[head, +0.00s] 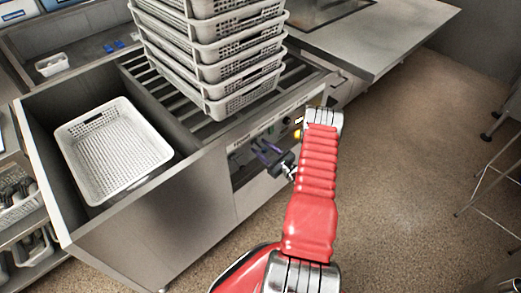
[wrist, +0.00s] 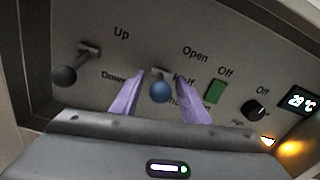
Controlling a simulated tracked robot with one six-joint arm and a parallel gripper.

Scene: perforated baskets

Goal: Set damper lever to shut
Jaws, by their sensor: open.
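The lever with a blue ball knob (wrist: 160,91) is on the grey control panel in the wrist view, left of the labels "Open", "Half" and a third, partly hidden one. I take it as the damper lever; its exact setting is hard to read. My gripper (wrist: 154,100) is open, with one purple finger on each side of the blue knob and visible gaps between. In the head view my gripper (head: 268,153) is at the front panel of the counter, and the lever cannot be made out there.
Left on the panel is a dark-knobbed lever (wrist: 65,75) marked "Up" and "Down". Right are a green switch (wrist: 216,92), a black dial (wrist: 254,109) and a display (wrist: 301,101). Stacked white baskets (head: 215,60) stand above; one basket (head: 112,150) sits in the basin.

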